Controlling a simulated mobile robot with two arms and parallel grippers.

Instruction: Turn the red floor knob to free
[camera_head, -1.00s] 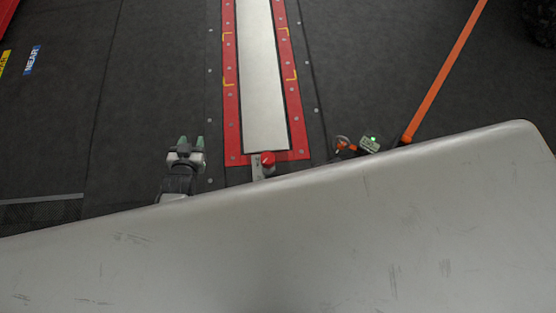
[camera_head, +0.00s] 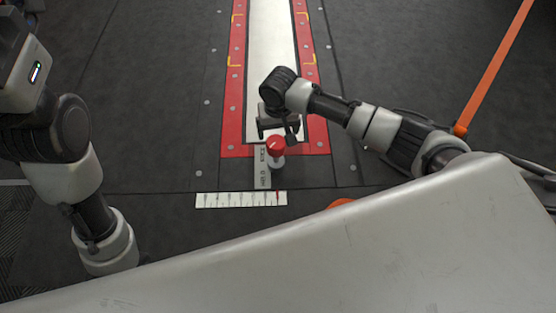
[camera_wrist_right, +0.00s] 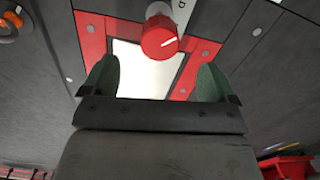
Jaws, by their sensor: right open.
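The red floor knob (camera_head: 275,146) stands on a pale base at the near end of the red-framed metal strip. A lettered grey plate (camera_head: 262,170) lies beside and below it; its words are too small to read surely. In the right wrist view the knob (camera_wrist_right: 158,40) shows a white line on its top. My right gripper (camera_wrist_right: 158,80) is open, its green fingers apart and empty, with the knob ahead of the gap. In the head view its fingertips are hidden. My left arm stands at the left edge; its fingers do not show.
A white scale strip (camera_head: 241,199) with a red mark lies on the floor nearer me. The red frame (camera_head: 314,100) borders the metal strip. An orange strap (camera_head: 495,65) runs at the right. My pale body covers the bottom. Dark floor left of the frame is open.

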